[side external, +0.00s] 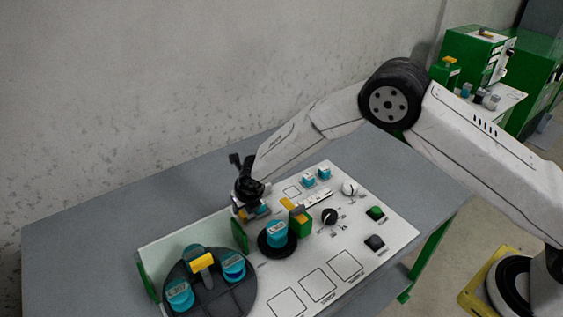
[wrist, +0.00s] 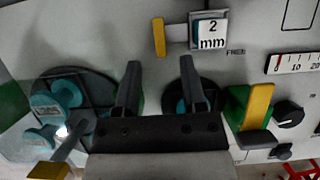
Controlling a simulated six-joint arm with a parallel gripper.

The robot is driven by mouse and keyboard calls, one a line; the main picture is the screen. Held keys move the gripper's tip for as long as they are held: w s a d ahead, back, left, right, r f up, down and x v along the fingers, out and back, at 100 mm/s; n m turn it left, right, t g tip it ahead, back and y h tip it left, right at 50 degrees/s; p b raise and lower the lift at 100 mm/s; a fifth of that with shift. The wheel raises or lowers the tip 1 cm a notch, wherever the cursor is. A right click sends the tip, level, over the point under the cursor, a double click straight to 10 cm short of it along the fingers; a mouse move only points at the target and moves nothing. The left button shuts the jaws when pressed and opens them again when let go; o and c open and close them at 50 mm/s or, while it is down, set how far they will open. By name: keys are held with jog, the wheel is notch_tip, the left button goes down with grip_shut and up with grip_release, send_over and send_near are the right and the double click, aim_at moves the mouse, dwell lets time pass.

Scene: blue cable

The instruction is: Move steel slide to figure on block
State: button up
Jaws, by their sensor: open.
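A block marked "2 mm" (wrist: 209,29), white-topped with blue sides, sits at the top centre of the wrist view. A short grey metal piece (wrist: 178,33) with an upright yellow tab (wrist: 159,37) adjoins its left side; it appears to be the steel slide. A white scale with printed numbers (wrist: 295,62) lies to the right, and it also shows in the side view (side external: 316,197). My gripper (wrist: 160,68) is open with nothing between its fingers. The tab and block lie beyond the fingertips in the wrist view. In the side view my gripper (side external: 246,206) partly hides the block area.
A dark round tray (side external: 218,297) with blue-capped pieces stands at the panel's front left. A blue piece (side external: 277,231) sits on a black disc beside a green block with yellow top (side external: 301,224). Grey table is bare behind the panel.

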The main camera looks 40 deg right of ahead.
aim_at(242, 213)
jog(key=shift+x, duration=2.8)
grip_shut()
